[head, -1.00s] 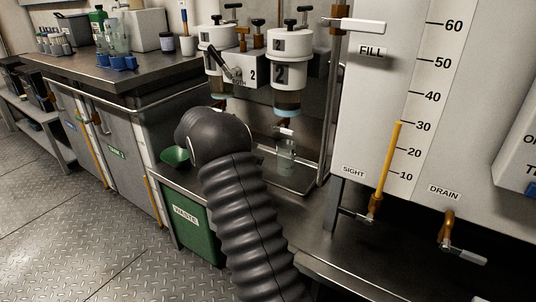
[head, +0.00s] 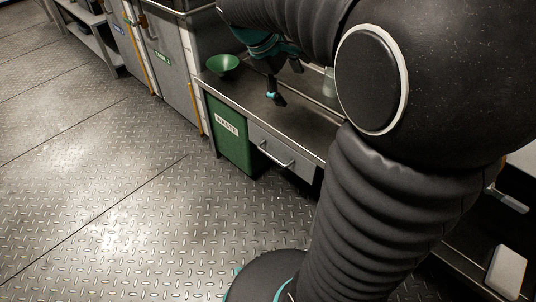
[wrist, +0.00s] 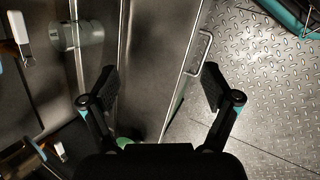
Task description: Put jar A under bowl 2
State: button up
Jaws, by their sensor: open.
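A clear glass jar (wrist: 84,35) stands at the upper left of the wrist view; I cannot read a letter on it. In the head view the same jar seems to show in part (head: 329,82), mostly hidden behind my arm. My gripper (wrist: 160,82) is open and empty, with its fingers spread. It is apart from the jar and hovers over the front of the steel counter, also seen in the head view (head: 284,82). Bowl 2 is outside the current head view. A brownish glass vessel (wrist: 18,158) at the wrist view's lower left may be part of it.
A green bowl (head: 223,64) sits at the counter's left end, above the green waste bin (head: 232,140). A drawer (head: 275,153) with a bar handle is below the counter. Open floor (head: 110,210) lies in front.

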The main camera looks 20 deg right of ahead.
jog(key=s+a+f+m+t+y, duration=0.2)
jog(key=s+a+m+t+y, duration=0.3)
jog(key=s+a, duration=0.7)
jog(key=s+m, duration=0.1)
jog(key=s, duration=0.3)
jog(key=shift+s+a+f+m+y, duration=0.2)
jog(key=shift+m+y, duration=0.1)
jog(key=shift+m, duration=0.1)
